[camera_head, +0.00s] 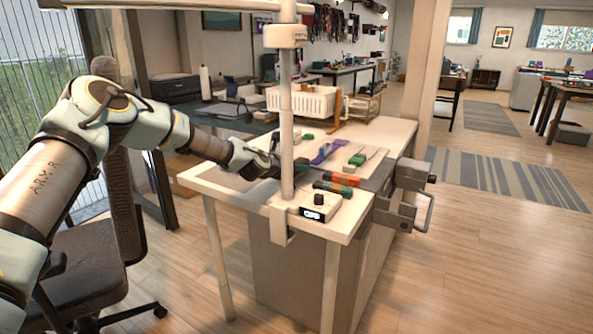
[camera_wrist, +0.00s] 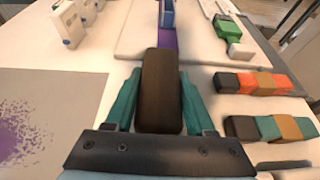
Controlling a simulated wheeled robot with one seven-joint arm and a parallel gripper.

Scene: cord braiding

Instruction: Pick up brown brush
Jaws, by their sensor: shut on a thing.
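The brown brush (camera_wrist: 162,88) shows in the wrist view as a dark brown rounded block. It sits between the two teal fingers of my gripper (camera_wrist: 160,104), which are shut on it. In the head view my gripper (camera_head: 272,167) is over the left part of the white workbench, partly behind a pale post. The brush cannot be made out clearly in the head view. I cannot tell whether the brush touches the bench top.
The workbench (camera_head: 235,187) carries a purple item (camera_head: 327,151), a green-handled tool (camera_wrist: 236,45) and striped colored blocks (camera_wrist: 254,82) to the right. The pale post (camera_head: 287,120) stands close beside my gripper. A grey mat with purple specks (camera_wrist: 60,115) lies at left.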

